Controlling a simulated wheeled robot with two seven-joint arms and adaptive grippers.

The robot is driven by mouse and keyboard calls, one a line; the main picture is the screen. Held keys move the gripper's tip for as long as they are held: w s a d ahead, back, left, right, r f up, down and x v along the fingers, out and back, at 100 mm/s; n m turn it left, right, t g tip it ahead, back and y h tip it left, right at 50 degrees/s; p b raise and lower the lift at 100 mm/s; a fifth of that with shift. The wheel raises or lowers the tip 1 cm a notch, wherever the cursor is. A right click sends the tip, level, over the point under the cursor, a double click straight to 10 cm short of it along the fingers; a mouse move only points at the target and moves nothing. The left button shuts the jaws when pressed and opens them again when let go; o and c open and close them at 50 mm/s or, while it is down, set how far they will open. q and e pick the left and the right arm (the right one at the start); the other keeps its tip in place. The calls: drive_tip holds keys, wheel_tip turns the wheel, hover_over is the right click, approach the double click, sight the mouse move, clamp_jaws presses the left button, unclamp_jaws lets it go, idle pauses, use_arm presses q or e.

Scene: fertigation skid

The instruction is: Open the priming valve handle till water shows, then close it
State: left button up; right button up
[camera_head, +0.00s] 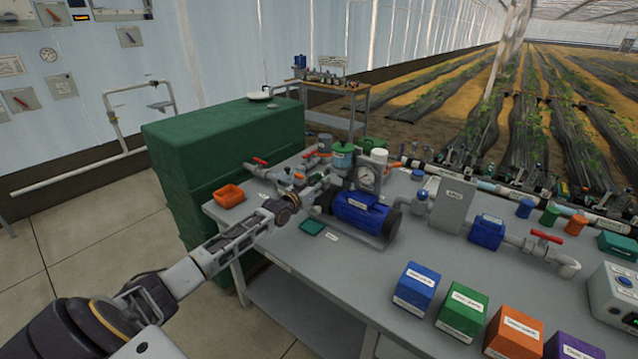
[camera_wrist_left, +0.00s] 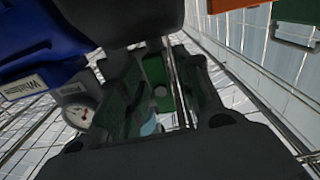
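My left gripper (camera_head: 322,182) reaches over the bench beside the blue pump (camera_head: 364,212), close to the pipework behind it. In the left wrist view its dark fingers (camera_wrist_left: 160,95) stand apart, with no object clearly held between them. Red valve handles show on the pipework: one behind the gripper (camera_head: 261,161), one by the pump's teal-topped part (camera_head: 311,155). I cannot tell which is the priming valve. A pressure gauge (camera_head: 366,178) stands above the pump and shows in the left wrist view (camera_wrist_left: 78,113). No water is visible. My right gripper is out of view.
The grey bench (camera_head: 300,260) carries an orange bin (camera_head: 229,196), a small teal tray (camera_head: 312,227) and labelled boxes (camera_head: 416,289). Another red-handled valve (camera_head: 546,236) is on the right. A large green tank (camera_head: 220,145) stands behind the bench.

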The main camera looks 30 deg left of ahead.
use_arm(q)
drive_tip(key=s+a, duration=0.1)
drive_tip(key=s, duration=1.1)
idle(1.5)
idle(0.7)
